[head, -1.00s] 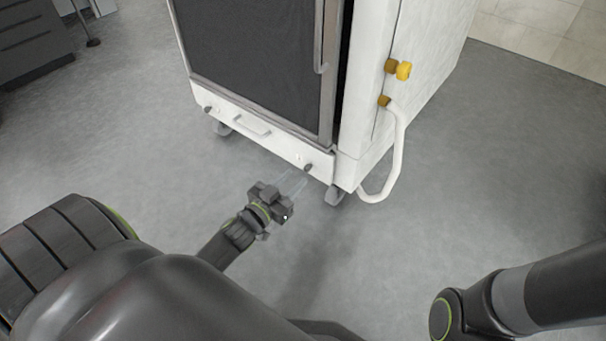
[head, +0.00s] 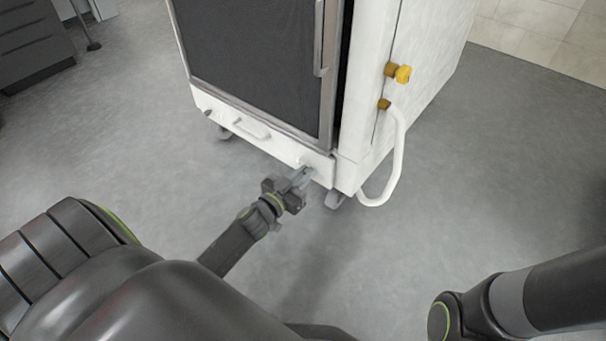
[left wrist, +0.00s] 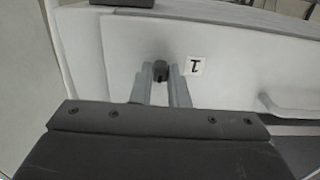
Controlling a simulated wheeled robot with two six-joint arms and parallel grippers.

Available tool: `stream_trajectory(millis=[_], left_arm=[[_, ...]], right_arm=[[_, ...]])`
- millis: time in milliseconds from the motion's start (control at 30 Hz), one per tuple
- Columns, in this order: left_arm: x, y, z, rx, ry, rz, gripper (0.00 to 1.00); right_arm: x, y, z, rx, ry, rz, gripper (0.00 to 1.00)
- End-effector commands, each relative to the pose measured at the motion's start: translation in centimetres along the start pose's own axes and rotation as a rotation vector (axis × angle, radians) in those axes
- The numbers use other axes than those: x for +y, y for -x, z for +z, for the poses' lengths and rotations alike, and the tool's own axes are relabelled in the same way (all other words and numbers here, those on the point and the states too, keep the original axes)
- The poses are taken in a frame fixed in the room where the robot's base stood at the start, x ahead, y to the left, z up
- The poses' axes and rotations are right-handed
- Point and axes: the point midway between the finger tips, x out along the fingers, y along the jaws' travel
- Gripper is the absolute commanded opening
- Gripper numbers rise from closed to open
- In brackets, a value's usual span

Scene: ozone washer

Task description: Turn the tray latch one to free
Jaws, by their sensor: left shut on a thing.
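The tray (head: 275,143) is the white drawer front low on the washer, and it also fills much of the left wrist view (left wrist: 240,50). The latch is a small dark knob (left wrist: 160,69) beside a label with an upside-down 1 (left wrist: 195,66). My left gripper (head: 305,174) is at the tray's right end with its fingers around the latch, shut on it. In the left wrist view the fingers (left wrist: 159,88) flank the latch on both sides. In the head view the fingers mostly hide the latch. My right gripper is out of view.
A second dark latch (head: 208,112) is at the tray's left end, with a white handle (head: 248,130) between. The washer's dark door (head: 255,60) is above. A white pipe (head: 397,150) bulges from its right side. Grey floor around is clear.

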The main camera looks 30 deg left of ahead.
Motion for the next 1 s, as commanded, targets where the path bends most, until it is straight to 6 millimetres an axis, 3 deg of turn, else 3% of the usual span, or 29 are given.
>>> stream_trajectory(millis=[467, 1000], left_arm=[[0.07, 0.0, -0.03, 0.001, -0.106, 0.0, 0.0], [0.29, -0.02, 0.05, 0.002, -0.584, 0.0, 0.0]], right_arm=[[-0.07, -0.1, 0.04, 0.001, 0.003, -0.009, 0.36], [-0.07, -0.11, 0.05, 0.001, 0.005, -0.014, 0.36]])
